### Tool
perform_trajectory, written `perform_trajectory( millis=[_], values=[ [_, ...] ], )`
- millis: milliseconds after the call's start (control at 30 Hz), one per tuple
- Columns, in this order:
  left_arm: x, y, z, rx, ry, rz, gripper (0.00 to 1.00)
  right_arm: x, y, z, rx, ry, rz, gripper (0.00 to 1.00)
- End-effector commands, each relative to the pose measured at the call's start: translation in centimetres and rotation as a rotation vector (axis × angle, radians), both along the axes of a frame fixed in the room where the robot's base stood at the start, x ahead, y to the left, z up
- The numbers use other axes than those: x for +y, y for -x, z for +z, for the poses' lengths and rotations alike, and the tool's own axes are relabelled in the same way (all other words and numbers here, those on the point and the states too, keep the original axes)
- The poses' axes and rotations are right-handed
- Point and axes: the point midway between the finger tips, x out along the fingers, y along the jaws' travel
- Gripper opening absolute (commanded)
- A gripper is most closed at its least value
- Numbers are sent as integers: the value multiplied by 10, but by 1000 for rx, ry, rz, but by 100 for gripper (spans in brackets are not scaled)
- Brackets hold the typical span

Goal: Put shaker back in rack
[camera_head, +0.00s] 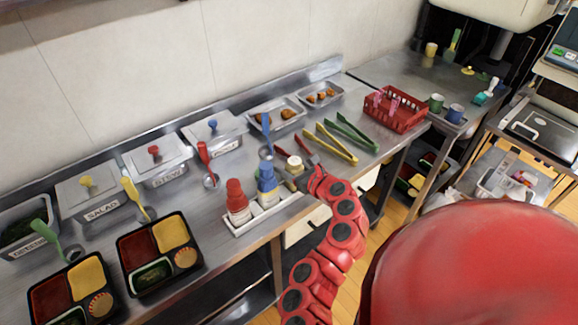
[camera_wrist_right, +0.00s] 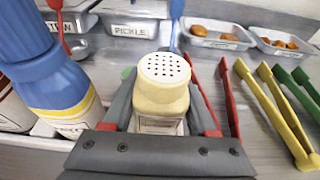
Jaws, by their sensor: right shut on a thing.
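The shaker (camera_wrist_right: 163,85) has a cream body and a pale dotted lid, and it is upright between the fingers of my right gripper (camera_head: 296,178). In the head view the shaker (camera_head: 294,164) shows just above the gripper, beside the blue bottle. The white rack (camera_head: 240,229) stands at the front edge of the counter and holds a red bottle (camera_head: 237,202) and a blue bottle (camera_head: 267,186). The shaker is near the rack's right end; I cannot tell whether its base touches the rack, since the gripper hides it. My left gripper is not in view.
Red tongs (camera_wrist_right: 230,95), yellow tongs (camera_head: 335,145) and green tongs (camera_head: 352,132) lie to the right. A red basket (camera_head: 420,113) stands farther right. Lidded containers (camera_head: 158,160) line the back. Two filled bento trays (camera_head: 121,261) lie at left.

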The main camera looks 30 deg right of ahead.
Motion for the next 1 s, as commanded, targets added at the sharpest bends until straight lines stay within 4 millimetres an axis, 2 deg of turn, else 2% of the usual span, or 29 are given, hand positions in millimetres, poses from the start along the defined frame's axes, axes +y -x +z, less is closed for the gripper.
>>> perform_trajectory(
  millis=[667, 1000],
  values=[
    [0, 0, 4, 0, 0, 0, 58, -1, 1, 2, 0, 2, -2, 47],
    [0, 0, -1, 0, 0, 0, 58, -1, 1, -6, 0, 2, -2, 47]
  ],
)
